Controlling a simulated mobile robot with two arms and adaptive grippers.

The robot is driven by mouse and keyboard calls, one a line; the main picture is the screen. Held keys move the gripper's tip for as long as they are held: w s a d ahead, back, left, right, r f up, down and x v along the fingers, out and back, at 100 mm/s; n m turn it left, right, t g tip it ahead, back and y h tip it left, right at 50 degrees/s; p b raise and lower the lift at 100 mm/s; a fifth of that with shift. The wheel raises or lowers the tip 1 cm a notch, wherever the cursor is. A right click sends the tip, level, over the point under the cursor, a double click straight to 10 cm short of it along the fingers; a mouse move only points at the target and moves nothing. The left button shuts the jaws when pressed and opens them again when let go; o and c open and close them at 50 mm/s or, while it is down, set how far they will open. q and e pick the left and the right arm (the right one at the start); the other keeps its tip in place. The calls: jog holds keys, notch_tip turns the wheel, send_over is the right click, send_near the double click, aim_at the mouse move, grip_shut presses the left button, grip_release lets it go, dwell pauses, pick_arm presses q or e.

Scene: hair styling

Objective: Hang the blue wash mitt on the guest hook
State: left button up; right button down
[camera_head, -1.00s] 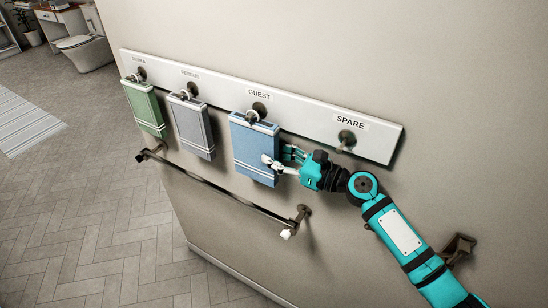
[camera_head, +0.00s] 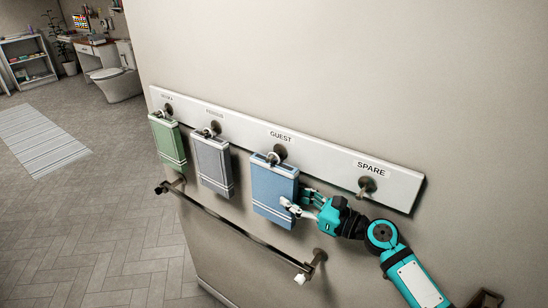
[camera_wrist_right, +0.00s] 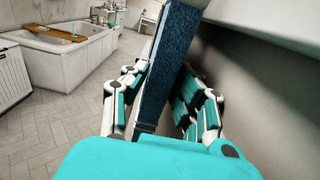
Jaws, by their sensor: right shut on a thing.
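The blue wash mitt (camera_head: 273,190) hangs against the wall below the GUEST label. Its pale loop (camera_head: 272,158) is at the dark guest hook (camera_head: 280,152), and the loop looks to be on it. My right gripper (camera_head: 298,201) is shut on the mitt's lower right edge. In the right wrist view the mitt (camera_wrist_right: 165,70) stands edge-on between the fingers (camera_wrist_right: 162,100), with white and teal finger links on both sides. My left gripper is not in view.
The white rail (camera_head: 330,167) also carries a green mitt (camera_head: 168,143) and a grey mitt (camera_head: 212,165) on the left hooks. The spare hook (camera_head: 367,186) at right is empty. A dark towel bar (camera_head: 235,232) runs below the mitts.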

jog(key=c, duration=1)
grip_release()
jog(key=shift+o, duration=0.2)
jog(key=shift+d+r, duration=0.1)
jog(key=shift+d, duration=0.05)
jog(key=shift+f+v, duration=0.1)
jog(key=shift+v, duration=0.75)
jog(key=shift+f+v, duration=0.15)
jog(key=shift+v, duration=3.35)
